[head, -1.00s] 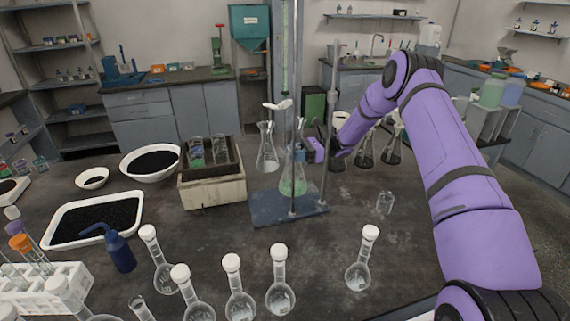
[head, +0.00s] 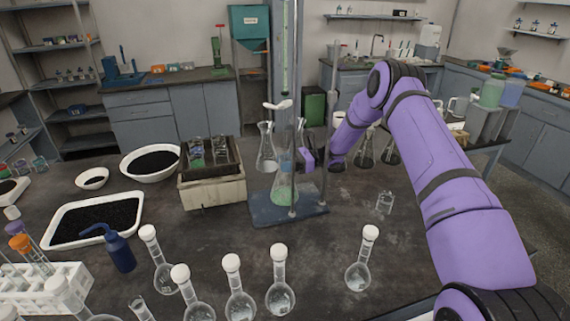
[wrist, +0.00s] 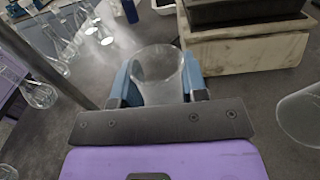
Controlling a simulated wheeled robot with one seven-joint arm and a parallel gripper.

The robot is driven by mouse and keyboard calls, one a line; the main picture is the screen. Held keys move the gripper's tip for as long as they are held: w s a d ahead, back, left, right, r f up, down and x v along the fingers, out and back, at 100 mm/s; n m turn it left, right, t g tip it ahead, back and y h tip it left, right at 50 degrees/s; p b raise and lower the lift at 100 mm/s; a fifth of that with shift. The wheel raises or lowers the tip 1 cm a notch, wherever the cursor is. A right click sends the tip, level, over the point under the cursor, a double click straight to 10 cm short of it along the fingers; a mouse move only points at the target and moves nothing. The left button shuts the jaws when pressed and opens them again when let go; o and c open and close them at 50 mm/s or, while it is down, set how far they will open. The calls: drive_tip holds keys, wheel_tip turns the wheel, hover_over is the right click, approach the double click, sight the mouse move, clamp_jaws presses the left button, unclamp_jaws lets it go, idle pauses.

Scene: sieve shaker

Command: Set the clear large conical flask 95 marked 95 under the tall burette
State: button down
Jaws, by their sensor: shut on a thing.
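The clear conical flask (head: 283,188) is in my gripper, with a greenish tint low in it in the head view. It is upright over the blue stand base (head: 263,212), below the tall burette (head: 286,60) with green liquid. I cannot tell whether it touches the base. My gripper (head: 299,155) reaches in from the right, partly hidden by the stand rod. In the wrist view, the blue fingers (wrist: 158,88) are shut on the flask's sides (wrist: 158,68). No marking is readable.
Another conical flask (head: 266,150) stands close to the left, beside a pale box (head: 212,192). More conical flasks (head: 365,155) stand behind my arm. A small beaker (head: 385,202) is to the right. Several round flasks (head: 280,290) line the front. The stand's rod (head: 328,130) is near my gripper.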

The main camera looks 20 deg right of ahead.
drive_tip(key=shift+f, duration=0.1)
drive_tip(key=c, duration=0.7)
unclamp_jaws()
drive_tip(key=shift+o, duration=0.2)
drive_tip(key=d, duration=1.2)
drive_tip(key=shift+d, duration=0.1)
